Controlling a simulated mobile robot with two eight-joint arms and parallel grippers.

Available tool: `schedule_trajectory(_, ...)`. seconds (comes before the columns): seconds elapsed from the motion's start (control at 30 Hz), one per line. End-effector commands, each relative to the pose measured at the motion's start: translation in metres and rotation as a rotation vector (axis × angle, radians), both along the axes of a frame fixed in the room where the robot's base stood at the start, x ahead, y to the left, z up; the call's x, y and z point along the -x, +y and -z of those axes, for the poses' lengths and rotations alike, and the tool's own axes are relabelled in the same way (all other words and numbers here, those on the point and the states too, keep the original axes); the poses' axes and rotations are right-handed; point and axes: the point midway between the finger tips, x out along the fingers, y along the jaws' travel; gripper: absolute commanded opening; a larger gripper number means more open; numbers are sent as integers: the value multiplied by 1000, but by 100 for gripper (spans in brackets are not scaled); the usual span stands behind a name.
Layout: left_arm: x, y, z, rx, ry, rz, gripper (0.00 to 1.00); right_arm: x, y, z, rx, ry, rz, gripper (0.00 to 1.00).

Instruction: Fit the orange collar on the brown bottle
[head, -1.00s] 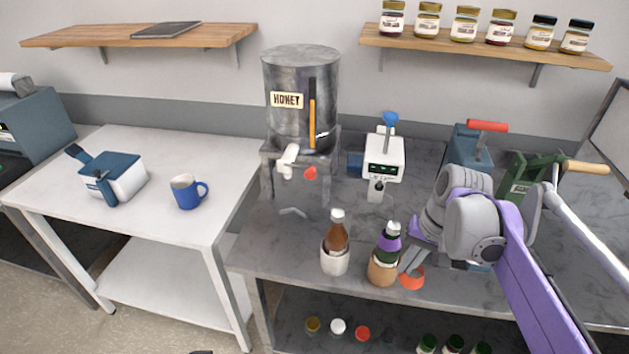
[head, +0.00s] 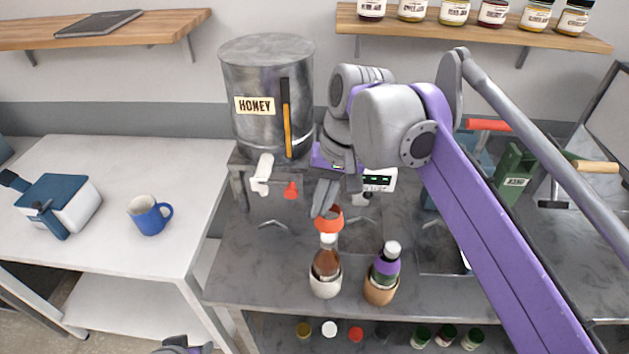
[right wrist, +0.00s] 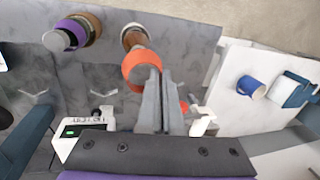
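The brown bottle (head: 326,263) with a white cap stands upright in a white cup (head: 325,285) near the counter's front; it also shows in the right wrist view (right wrist: 132,39). The orange collar (head: 329,222) is a ring, also seen in the right wrist view (right wrist: 142,62). My right gripper (head: 327,208) is shut on the collar's edge and holds it just above the bottle's cap. In the right wrist view the collar partly overlaps the bottle; I cannot tell whether it touches the cap. Part of my left gripper (head: 182,347) shows at the bottom edge, its fingers unclear.
A dark bottle (head: 386,268) with a purple collar stands in a tan cup (head: 380,292) close to the right. The honey tank (head: 266,95) and a white device (head: 380,180) stand behind. A blue mug (head: 150,217) is on the white table (head: 105,260).

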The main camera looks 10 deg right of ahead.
Motion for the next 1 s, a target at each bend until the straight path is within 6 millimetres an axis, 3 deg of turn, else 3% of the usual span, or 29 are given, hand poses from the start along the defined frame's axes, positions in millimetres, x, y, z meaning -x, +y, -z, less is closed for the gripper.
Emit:
schedule_trajectory(0.27, 3, 0, 7, 0, 6, 0, 50, 1, 0, 8, 0, 2, 1, 0)
schedule_trajectory(0.8, 16, 0, 42, 0, 30, 0, 50, 1, 0, 54, 1, 2, 1, 0)
schedule_trajectory(1.0, 17, 0, 45, 0, 31, 0, 50, 0, 0, 59, 0, 0, 0, 0)
